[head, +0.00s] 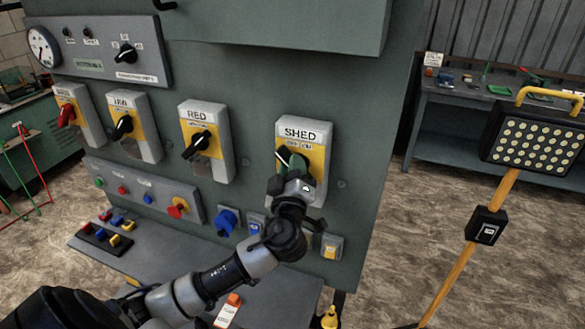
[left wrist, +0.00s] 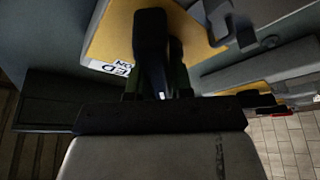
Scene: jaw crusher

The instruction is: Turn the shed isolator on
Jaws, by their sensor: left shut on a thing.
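The shed isolator (head: 304,133) is a grey box with a yellow plate and a white "SHED" label, at the right of the isolator row on the green cabinet. My left gripper (head: 292,165) is at its front, shut on the isolator's dark handle, which is mostly hidden behind the fingers. In the left wrist view the fingers (left wrist: 160,75) stand close against the yellow plate (left wrist: 112,35), with part of a label showing beside them. The handle's exact angle cannot be told. My right gripper is not in view.
Other isolators stand to the left, including the "RED" one (head: 207,143) with a black handle. Below are a button panel (head: 146,195) and blue sockets (head: 228,221). A work lamp (head: 533,140) on a yellow stand is at the right. Open floor lies between it and the cabinet.

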